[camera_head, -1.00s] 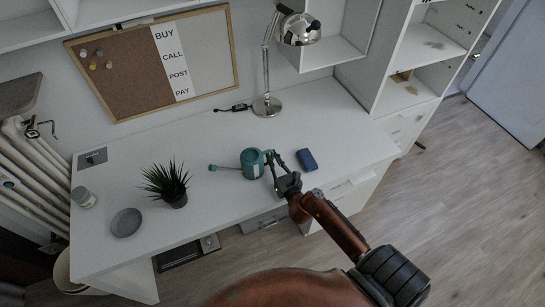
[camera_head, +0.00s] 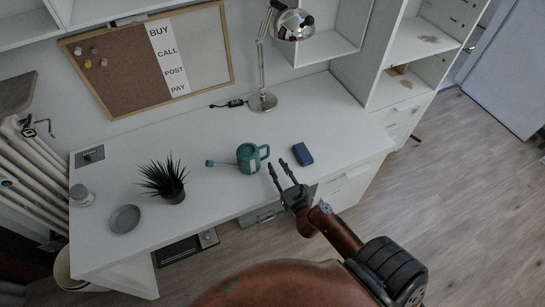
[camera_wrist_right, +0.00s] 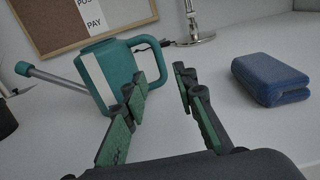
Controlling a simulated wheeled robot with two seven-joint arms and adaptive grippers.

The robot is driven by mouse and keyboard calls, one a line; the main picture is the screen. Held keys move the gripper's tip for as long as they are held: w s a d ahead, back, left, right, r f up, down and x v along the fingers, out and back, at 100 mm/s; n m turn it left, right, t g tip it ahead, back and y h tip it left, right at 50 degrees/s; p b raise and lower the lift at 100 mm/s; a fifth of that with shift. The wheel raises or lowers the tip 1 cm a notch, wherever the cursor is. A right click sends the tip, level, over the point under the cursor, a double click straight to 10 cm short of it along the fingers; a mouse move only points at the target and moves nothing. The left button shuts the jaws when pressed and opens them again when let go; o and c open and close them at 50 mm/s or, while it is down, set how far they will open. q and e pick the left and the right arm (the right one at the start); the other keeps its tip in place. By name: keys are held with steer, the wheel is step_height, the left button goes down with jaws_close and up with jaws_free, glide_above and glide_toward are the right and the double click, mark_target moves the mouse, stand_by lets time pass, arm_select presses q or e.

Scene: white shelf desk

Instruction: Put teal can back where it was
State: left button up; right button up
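The teal can (camera_head: 248,160) is a small watering can with a long spout to the left and a handle on the right. It stands upright on the white desk (camera_head: 225,195), and in the right wrist view (camera_wrist_right: 108,75) it is at the left, its handle beyond my fingers. My right gripper (camera_head: 282,168) is open and empty at the front right of the can, apart from its handle in the head view. In the wrist view its two fingers (camera_wrist_right: 160,85) are spread with nothing between them. My left gripper is not in view.
A blue box-like item (camera_head: 303,154) lies right of my right gripper. A potted plant (camera_head: 165,180), a grey dish (camera_head: 125,219) and a jar (camera_head: 82,195) stand to the left. A lamp (camera_head: 262,101) stands behind. The desk between can and lamp is clear.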

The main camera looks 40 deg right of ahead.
steer(key=shift+v, duration=1.8)
